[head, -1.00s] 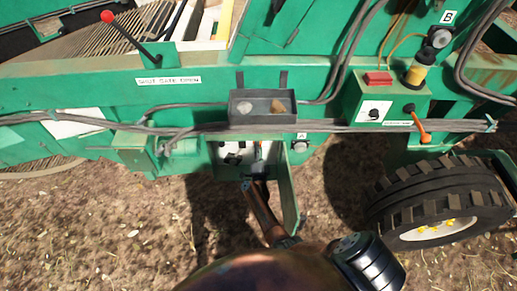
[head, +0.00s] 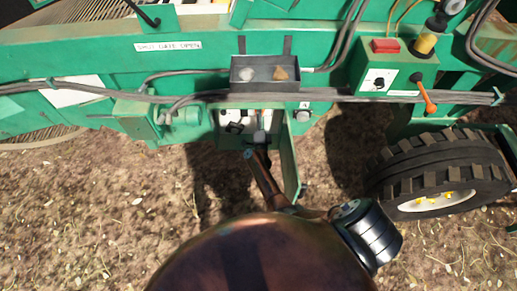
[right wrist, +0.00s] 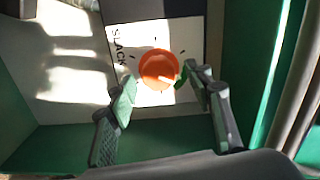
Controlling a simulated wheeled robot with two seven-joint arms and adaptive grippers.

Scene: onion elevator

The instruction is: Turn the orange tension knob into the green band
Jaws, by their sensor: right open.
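The orange tension knob (right wrist: 159,69) shows in the right wrist view on a white plate (right wrist: 113,40) lettered SLACK, with short tick marks around it. A bit of green, which looks like part of the green band (right wrist: 182,76), shows at the knob's right edge, partly behind a finger. My right gripper (right wrist: 161,78) is open, with one finger to the left and one to the right of the knob; I cannot tell whether either touches it. In the head view my right gripper (head: 259,142) reaches into an open green box; the knob cannot be made out there. My left gripper is not in view.
Green walls (right wrist: 250,60) stand close on both sides in the right wrist view. In the head view, an open door panel (head: 290,170) stands right of my gripper, and a grey tray (head: 265,75) and cables hang above. A wheel (head: 440,175) is at right.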

